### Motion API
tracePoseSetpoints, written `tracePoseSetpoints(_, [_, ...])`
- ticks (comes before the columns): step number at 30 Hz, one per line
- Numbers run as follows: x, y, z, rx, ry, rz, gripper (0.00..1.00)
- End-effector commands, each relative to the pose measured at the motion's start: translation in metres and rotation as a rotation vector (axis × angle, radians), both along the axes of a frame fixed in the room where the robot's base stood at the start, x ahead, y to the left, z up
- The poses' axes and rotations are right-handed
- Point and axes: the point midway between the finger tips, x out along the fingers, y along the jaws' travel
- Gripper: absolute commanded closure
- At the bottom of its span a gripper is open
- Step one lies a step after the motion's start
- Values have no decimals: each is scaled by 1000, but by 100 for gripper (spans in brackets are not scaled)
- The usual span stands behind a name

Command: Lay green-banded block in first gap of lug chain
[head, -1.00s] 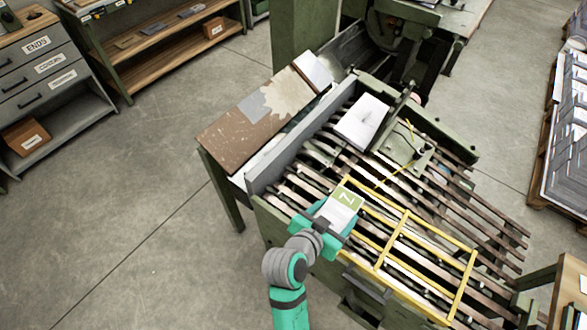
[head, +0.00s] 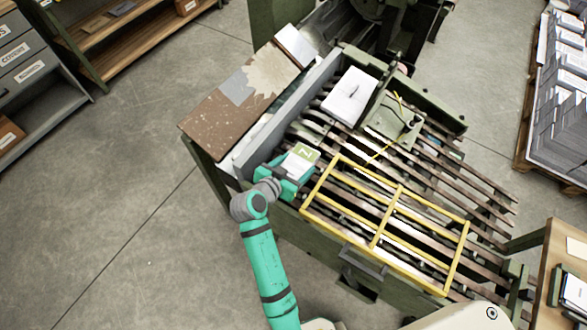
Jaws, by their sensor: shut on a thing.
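The green-banded block (head: 298,164) is white with a green band at its far end that bears a pale letter. My gripper (head: 291,170) is shut on it, over the left part of the lug chain (head: 345,150). The chain is a row of long dark slats with bright gaps between them. The block's far end points up and right. Whether its underside touches the slats I cannot tell. Another white block (head: 349,96) lies on the slats farther back, beside the grey side wall.
A yellow frame (head: 397,196) stands over the slats just right of my gripper. A grey wall (head: 283,117) edges the chain on the left. A green plate with a yellow wire (head: 393,119) sits at the back. Open floor lies left.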

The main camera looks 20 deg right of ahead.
Motion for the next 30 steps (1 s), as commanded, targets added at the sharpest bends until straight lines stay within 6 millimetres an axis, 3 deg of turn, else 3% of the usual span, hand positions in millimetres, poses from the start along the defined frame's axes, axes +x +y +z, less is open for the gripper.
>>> tracePoseSetpoints(10, [17, 6, -21, 0, 0, 1, 63])
tracePoseSetpoints(16, [15, 4, -47, -2, 1, -1, 63])
tracePoseSetpoints(28, [15, 4, -53, -1, -1, -1, 63])
tracePoseSetpoints(29, [15, 4, -53, 0, 0, -2, 27])
tracePoseSetpoints(30, [15, 4, -53, 0, 0, -1, 17])
